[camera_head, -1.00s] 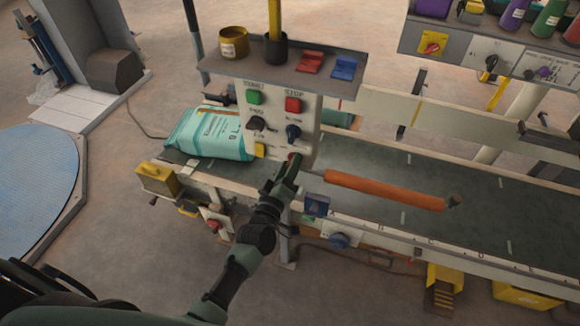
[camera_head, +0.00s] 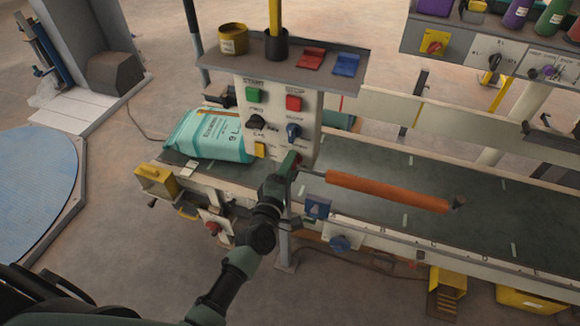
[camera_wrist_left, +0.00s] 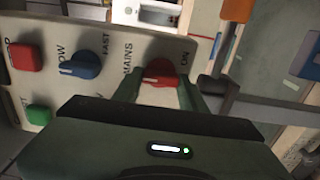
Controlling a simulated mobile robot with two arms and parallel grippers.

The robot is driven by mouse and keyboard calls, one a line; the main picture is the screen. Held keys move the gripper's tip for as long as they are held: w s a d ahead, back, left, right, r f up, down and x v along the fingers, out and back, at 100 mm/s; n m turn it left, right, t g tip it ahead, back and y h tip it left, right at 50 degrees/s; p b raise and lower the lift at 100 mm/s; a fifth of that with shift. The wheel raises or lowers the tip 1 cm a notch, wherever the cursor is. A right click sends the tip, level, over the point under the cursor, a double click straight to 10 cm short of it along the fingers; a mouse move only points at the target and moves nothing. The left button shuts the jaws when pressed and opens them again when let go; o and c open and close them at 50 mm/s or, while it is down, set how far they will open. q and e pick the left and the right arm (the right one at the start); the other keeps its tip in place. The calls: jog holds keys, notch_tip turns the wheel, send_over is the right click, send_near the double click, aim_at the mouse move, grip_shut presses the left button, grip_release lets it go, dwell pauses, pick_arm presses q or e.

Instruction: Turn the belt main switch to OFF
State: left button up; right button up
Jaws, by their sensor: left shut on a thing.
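The belt main switch is a red rotary knob (camera_wrist_left: 160,72) on the pale control panel (camera_wrist_left: 110,40), in the left wrist view. The words MAINS and ON are printed beside it. My left gripper (camera_wrist_left: 160,86) has one finger on each side of the knob and is shut on it. In the head view my left gripper (camera_head: 291,163) reaches the lower right of the panel (camera_head: 273,128) and hides most of the knob. I cannot tell the knob's exact setting. My right gripper is not in view.
The panel also carries a green START button (camera_head: 254,95), a red STOP button (camera_head: 294,103), a black knob (camera_head: 256,122) and a blue knob (camera_head: 293,131). An orange padded bar (camera_head: 385,190) lies right of my gripper. A teal sack (camera_head: 212,136) lies left of the panel.

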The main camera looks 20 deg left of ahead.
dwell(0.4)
pick_arm(q)
jog(key=o, duration=1.4)
jog(key=s+b, duration=0.1)
jog(key=s, duration=0.7)
jog(key=shift+a, duration=0.15)
